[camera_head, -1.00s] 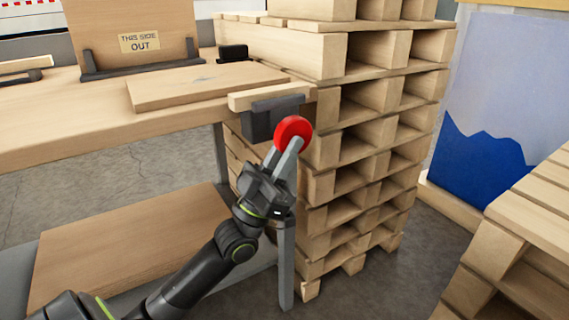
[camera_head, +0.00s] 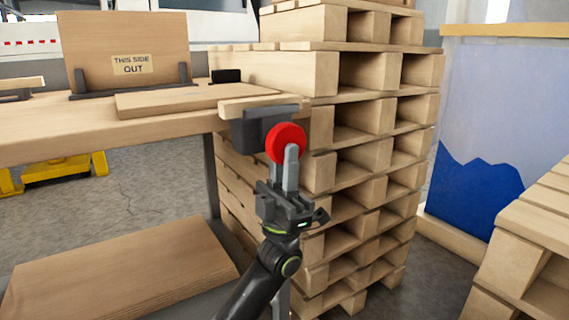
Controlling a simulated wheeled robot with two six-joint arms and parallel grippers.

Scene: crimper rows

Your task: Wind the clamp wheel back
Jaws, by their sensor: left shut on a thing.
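The red clamp wheel (camera_head: 284,139) is on the front of the dark clamp (camera_head: 250,131) at the right end of the workbench. My left gripper (camera_head: 288,160) comes up from below and is shut on the wheel's lower part. Its grey fingers cover some of the wheel's face. A light wooden jaw strip (camera_head: 262,104) lies along the top of the clamp. My right gripper is not in view.
A tall stack of pallets (camera_head: 352,113) stands close to the right of the clamp and wheel. A board (camera_head: 190,99) lies on the bench (camera_head: 60,133), before an upright panel marked "THIS SIDE OUT" (camera_head: 130,42). More pallets (camera_head: 528,250) stand at the lower right.

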